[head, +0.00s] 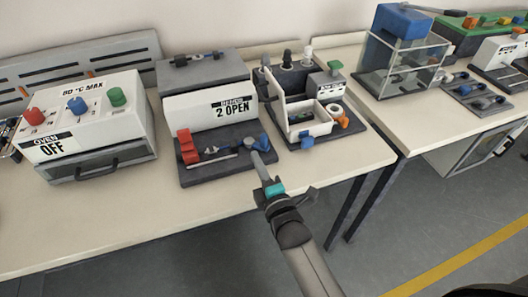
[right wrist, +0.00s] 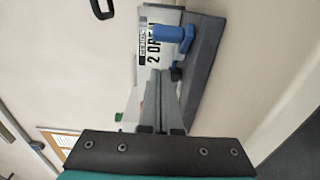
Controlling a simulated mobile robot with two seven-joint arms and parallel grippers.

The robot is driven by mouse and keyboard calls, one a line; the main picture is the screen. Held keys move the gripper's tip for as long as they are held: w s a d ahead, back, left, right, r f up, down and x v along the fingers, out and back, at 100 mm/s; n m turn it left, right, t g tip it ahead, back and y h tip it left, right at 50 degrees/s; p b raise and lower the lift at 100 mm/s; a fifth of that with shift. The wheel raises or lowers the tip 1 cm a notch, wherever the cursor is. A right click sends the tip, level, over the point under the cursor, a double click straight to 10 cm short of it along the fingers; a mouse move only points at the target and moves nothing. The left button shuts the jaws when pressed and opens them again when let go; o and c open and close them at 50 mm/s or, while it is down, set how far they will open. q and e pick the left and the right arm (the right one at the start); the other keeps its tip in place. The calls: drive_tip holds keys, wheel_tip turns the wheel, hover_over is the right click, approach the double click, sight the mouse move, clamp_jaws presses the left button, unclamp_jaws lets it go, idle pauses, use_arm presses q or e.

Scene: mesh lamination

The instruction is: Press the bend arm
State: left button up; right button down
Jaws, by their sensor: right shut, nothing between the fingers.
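The bending station is a grey base (head: 222,180) with a white panel (head: 240,104) reading "2 OPEN". A blue handle (head: 262,142), which looks like the bend arm's grip, stands at the base's right front corner. It also shows in the right wrist view (right wrist: 174,44), just beyond the fingertips. My right gripper (head: 257,158) is shut and empty, its tips close to the blue handle. I cannot tell whether they touch. My left gripper is not in view.
A red block (head: 188,147) and small metal parts sit on the same base. A white oven (head: 92,125) marked "OFF" stands to the left. A station with a white tray (head: 304,118) stands to the right. The table front (head: 120,225) is clear.

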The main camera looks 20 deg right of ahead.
sight(264, 151)
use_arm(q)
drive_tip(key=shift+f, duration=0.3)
use_arm(e)
drive_tip(key=shift+w+d, duration=1.3)
drive_tip(key=shift+w, duration=0.2)
